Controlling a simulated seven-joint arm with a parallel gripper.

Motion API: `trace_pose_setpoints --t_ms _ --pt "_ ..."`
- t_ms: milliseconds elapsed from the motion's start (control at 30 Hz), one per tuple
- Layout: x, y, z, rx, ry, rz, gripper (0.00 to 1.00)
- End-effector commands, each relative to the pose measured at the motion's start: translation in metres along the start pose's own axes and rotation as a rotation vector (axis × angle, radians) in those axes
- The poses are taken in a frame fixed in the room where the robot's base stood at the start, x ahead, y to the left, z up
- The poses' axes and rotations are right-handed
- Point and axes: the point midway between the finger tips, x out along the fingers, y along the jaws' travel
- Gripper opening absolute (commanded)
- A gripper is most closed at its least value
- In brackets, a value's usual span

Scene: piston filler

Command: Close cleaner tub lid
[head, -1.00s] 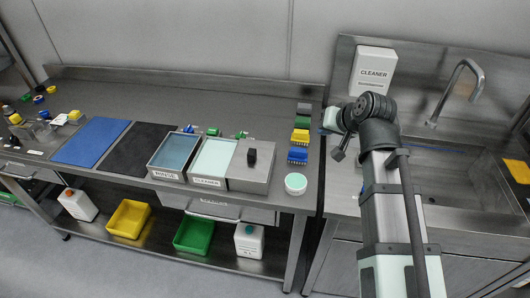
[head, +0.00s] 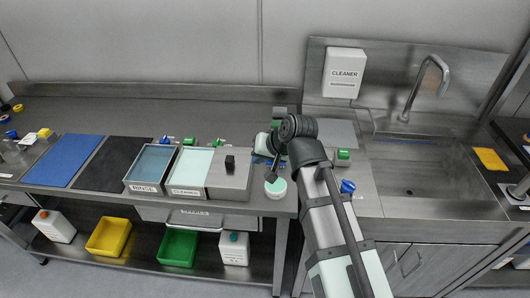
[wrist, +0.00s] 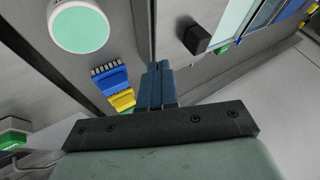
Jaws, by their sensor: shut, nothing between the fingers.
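The cleaner tub (head: 188,168) stands on the counter, labelled CLEANER, its pale green liquid uncovered. Its flat metal lid (head: 215,182) with a black knob (head: 230,163) lies just right of the tub. In the wrist view, the knob (wrist: 196,39) and lid (wrist: 172,28) show beyond my fingertips, with the tub's liquid (wrist: 236,14) farther right. My gripper (wrist: 157,68) is shut and empty, apart from the knob. In the head view its pale body is right of the lid, near the back; its fingertips are hard to make out there.
A round white cup (head: 276,187) with pale green contents stands right of the lid, near the front edge. Blue (wrist: 110,77) and yellow (wrist: 123,100) brushes lie near my fingers. The rinse tub (head: 150,167) adjoins the cleaner tub's left side. A sink (head: 430,180) is at right.

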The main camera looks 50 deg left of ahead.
Motion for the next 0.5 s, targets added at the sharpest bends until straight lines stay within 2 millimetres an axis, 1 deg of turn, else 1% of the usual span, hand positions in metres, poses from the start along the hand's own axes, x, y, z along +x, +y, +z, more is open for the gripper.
trace_pose_setpoints --t_ms 33,200,300,500 --pt "0.009 0.0 -0.001 0.0 -0.002 0.0 0.0" --pt "0.032 -0.002 0.0 -0.001 -0.002 0.0 0.0" --pt "0.037 -0.016 -0.001 -0.002 0.0 -0.002 0.0" --pt "0.045 -0.03 -0.001 0.0 0.001 0.0 0.0"
